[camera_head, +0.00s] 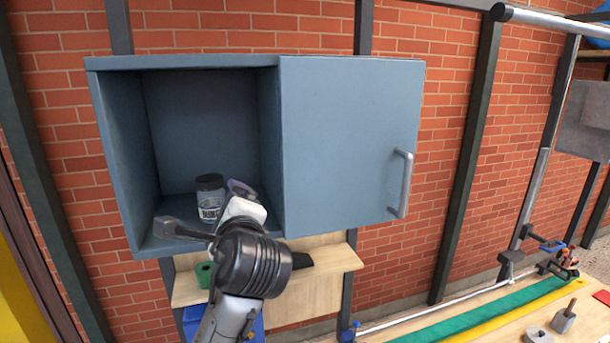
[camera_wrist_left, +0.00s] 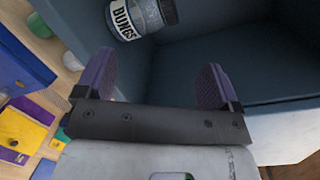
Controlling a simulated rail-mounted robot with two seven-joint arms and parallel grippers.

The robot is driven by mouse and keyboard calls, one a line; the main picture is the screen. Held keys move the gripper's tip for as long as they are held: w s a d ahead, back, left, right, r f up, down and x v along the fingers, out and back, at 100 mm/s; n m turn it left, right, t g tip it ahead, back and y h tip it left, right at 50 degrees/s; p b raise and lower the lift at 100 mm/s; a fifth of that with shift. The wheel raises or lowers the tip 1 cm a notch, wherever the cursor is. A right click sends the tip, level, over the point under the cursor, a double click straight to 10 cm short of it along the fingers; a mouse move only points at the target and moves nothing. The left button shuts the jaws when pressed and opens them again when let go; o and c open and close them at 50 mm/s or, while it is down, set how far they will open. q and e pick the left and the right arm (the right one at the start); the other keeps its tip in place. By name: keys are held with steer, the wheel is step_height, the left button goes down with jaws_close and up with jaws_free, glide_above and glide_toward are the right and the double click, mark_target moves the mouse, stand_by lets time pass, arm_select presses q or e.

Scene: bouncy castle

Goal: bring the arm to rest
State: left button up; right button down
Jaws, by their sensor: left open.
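My left gripper (camera_head: 241,188) is at the open left side of the blue-grey wall cabinet (camera_head: 180,62), near its floor. In the left wrist view its two purple-padded fingers (camera_wrist_left: 155,82) are wide apart with nothing between them. A jar (camera_head: 210,198) with a dark lid and a label stands on the cabinet floor, just left of the gripper in the head view. In the left wrist view the jar (camera_wrist_left: 140,16) is beyond the fingers, apart from them, its label reading "BUNGS". My right gripper is in neither view.
A blue-grey door (camera_head: 345,140) with a metal handle (camera_head: 402,185) covers the cabinet's right side. Below is a wooden shelf (camera_head: 335,262) with a green roll (camera_head: 205,273). A bench (camera_head: 480,335) with green and yellow strips lies at lower right.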

arm_select(q)
steer(key=s+d+r+n+t+h, duration=0.15)
steer(key=s+n+h, duration=0.55)
steer(key=n, duration=0.7)
steer(key=s+a+f+n+g+h, duration=0.15)
steer(key=s+f, duration=0.25)
steer(key=f, duration=0.6)
steer(key=s+a+f+g+p, duration=0.1)
steer(key=s+a+f+g, duration=0.3)
steer(key=f, duration=0.6)
steer(key=s+a+f+n, duration=0.1)
steer(key=s+f, duration=0.4)
steer(key=f, duration=0.5)
steer(key=s+a+f+g, duration=0.1)
steer(key=s+f+g, duration=0.2)
steer(key=s+f, duration=0.7)
steer(key=s+a+f+g+p, duration=0.1)
steer(key=s+f+g, duration=0.3)
steer(key=s+f, duration=0.6)
steer(key=shift+s+a+f+g+y, duration=0.25)
steer(key=shift+s+a+g+y, duration=0.1)
steer(key=shift+s, duration=0.6)
